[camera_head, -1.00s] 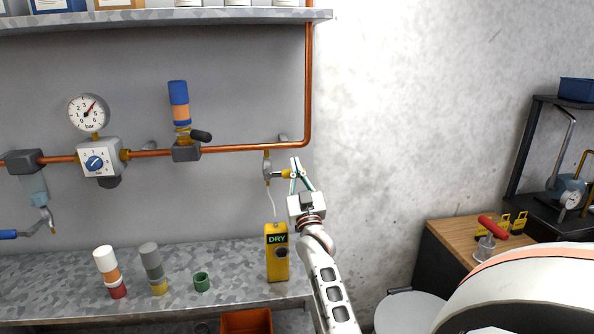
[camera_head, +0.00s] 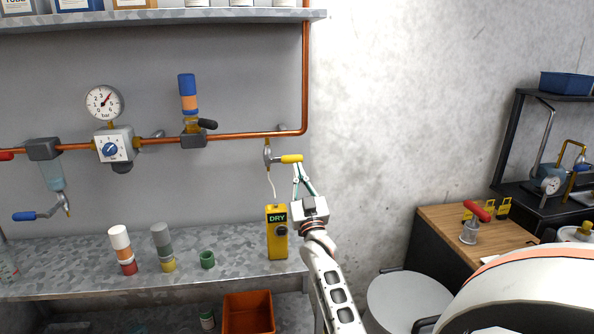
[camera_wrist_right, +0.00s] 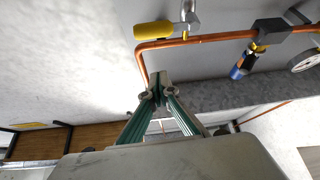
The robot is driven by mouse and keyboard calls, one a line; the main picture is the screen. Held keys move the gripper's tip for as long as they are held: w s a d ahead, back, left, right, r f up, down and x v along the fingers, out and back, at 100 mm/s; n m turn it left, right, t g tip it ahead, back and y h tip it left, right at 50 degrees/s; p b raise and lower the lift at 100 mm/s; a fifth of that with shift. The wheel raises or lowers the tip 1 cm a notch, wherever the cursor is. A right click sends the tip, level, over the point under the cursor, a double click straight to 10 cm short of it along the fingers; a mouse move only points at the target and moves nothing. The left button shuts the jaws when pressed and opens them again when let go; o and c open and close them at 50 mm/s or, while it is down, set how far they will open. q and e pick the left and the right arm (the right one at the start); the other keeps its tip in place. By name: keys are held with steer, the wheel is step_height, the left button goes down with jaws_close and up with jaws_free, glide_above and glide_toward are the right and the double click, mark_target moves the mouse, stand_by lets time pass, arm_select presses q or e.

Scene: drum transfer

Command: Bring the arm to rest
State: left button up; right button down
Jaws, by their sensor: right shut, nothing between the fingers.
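My right gripper (camera_head: 297,167) is shut and empty, its fingertips together just below the yellow valve handle (camera_head: 291,158) in the head view. In the right wrist view, the closed fingertips (camera_wrist_right: 157,86) stand apart from the yellow handle (camera_wrist_right: 154,29), with wall between them. My right arm (camera_head: 330,275) reaches up from the bottom of the head view. A yellow box marked DRY (camera_head: 277,240) stands on the grey bench, just left of the arm, with a thin white line running up from it. My left gripper is out of view.
A copper pipe (camera_head: 250,136) runs along the wall with a pressure gauge (camera_head: 103,102) and a blue-orange cylinder (camera_head: 188,95). The bench (camera_head: 90,250) holds several small containers. An orange bin (camera_head: 248,312) sits below.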

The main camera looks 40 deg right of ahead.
steer(key=s+a+f+n+g+y, duration=0.1)
steer(key=s+a+f+n+y, duration=0.15)
steer(key=a+f, duration=0.5)
steer(key=s+a+f+n+g+y, duration=0.2)
steer(key=s+a+f+y, duration=0.25)
steer(key=f, duration=0.65)
steer(key=s+a+f+n+g+y, duration=0.1)
steer(key=s+a+f+n+y, duration=0.15)
steer(key=a+f, duration=0.55)
steer(key=s+a+f+g+y, duration=0.1)
steer(key=s+a+f+g, duration=0.1)
steer(key=s+a+f, duration=0.3)
steer(key=s+a+f+n+g+y, duration=0.1)
steer(key=s+a+f, duration=0.4)
steer(key=s, duration=0.6)
steer(key=s+a+f+g+y, duration=0.2)
steer(key=s+a+f+g, duration=0.1)
steer(key=s+a+f, duration=0.2)
steer(key=s+f, duration=0.2)
steer(key=s, duration=0.1)
steer(key=shift+s+a+g, duration=0.35)
steer(key=shift+g, duration=0.05)
